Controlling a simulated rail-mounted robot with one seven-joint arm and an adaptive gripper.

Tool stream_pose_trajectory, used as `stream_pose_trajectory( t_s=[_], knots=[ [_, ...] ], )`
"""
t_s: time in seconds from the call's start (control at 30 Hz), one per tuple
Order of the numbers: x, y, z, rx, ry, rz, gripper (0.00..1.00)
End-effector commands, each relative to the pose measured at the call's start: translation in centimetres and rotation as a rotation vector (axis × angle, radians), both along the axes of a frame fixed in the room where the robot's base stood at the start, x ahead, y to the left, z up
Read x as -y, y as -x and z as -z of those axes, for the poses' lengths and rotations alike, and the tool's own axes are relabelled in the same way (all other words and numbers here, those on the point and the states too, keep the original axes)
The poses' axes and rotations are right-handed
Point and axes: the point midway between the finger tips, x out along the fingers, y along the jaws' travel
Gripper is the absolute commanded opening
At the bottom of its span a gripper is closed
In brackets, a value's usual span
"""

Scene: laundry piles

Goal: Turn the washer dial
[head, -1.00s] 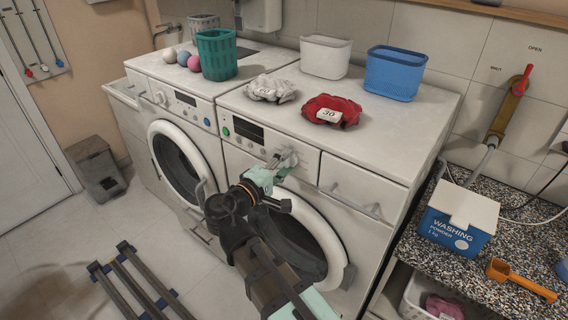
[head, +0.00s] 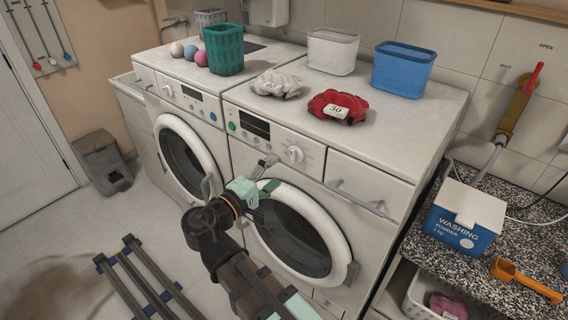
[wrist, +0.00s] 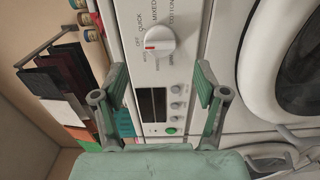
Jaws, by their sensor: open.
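The washer dial (head: 295,154) is a round white knob on the panel of the right-hand machine (head: 312,165). In the wrist view the dial (wrist: 160,37) carries a red mark on its left side, with printed labels around it, OFF and QUICK among them. My gripper (head: 266,174) is in front of the panel, left of and below the dial in the head view. Its two green-padded fingers (wrist: 161,78) are spread apart with nothing between them. The dial stands beyond the fingertips, roughly centred between them, apart from both.
Below the panel is the round white door (head: 300,235), and a drawer with a protruding handle (head: 355,197) is right of the dial. A red cloth (head: 337,107), a grey cloth (head: 280,84) and baskets sit on top. Washing powder (head: 465,216) stands on the right counter.

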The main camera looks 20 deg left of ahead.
Motion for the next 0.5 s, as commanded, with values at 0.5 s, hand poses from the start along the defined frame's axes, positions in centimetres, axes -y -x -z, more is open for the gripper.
stream_pose_trajectory(
  t_s=[0.5],
  knots=[
    [-1.8,4.7,0.0,0.001,0.0,0.001,0.72]
  ],
)
